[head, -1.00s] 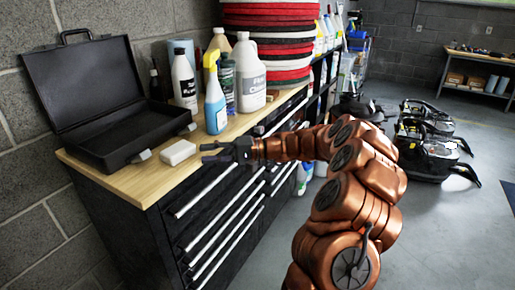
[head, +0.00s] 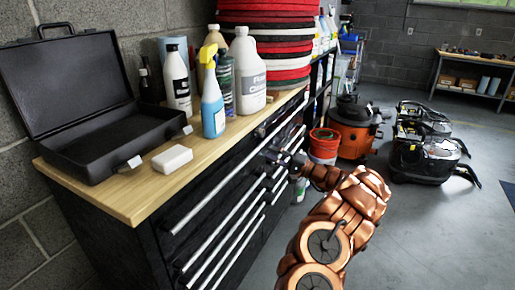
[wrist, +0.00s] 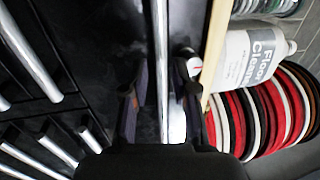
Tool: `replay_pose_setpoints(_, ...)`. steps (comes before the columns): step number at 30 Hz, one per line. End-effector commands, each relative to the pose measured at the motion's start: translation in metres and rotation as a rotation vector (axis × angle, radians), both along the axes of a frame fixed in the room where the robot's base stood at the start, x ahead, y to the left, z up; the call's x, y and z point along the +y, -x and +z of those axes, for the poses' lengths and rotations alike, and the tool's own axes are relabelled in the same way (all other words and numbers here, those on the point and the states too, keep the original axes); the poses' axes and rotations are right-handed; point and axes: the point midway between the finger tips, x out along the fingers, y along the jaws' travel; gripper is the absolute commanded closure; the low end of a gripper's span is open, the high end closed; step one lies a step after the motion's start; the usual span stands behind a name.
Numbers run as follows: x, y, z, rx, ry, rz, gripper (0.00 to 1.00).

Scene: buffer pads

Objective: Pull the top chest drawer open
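The black tool chest (head: 120,240) has a wooden top and several drawers with long silver bar handles. The top drawer's handle (head: 217,188) runs just below the wooden top, and the drawers look shut. My gripper (head: 276,158) is at the chest's front, toward its far end. In the wrist view my gripper (wrist: 162,100) is open, with one dark finger on each side of a silver handle (wrist: 160,45), the one nearest the wooden edge. I cannot tell whether the fingers touch the bar. The palm hides the bar's lower part.
On the top stand an open black case (head: 100,130), a white block (head: 172,158), a blue spray bottle (head: 213,105) and a white jug (head: 246,75). An orange vacuum (head: 355,125) and a red bucket (head: 324,145) stand beyond my arm.

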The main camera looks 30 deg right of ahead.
Motion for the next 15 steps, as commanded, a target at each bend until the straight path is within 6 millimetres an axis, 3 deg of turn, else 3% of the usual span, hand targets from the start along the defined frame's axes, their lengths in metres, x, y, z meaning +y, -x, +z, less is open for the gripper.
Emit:
replay_pose_setpoints(9, 0.02, -0.036, 0.009, 0.001, 0.0, -0.003, 0.72)
replay_pose_setpoints(15, 0.029, -0.049, 0.012, 0.0, 0.0, -0.001, 0.72)
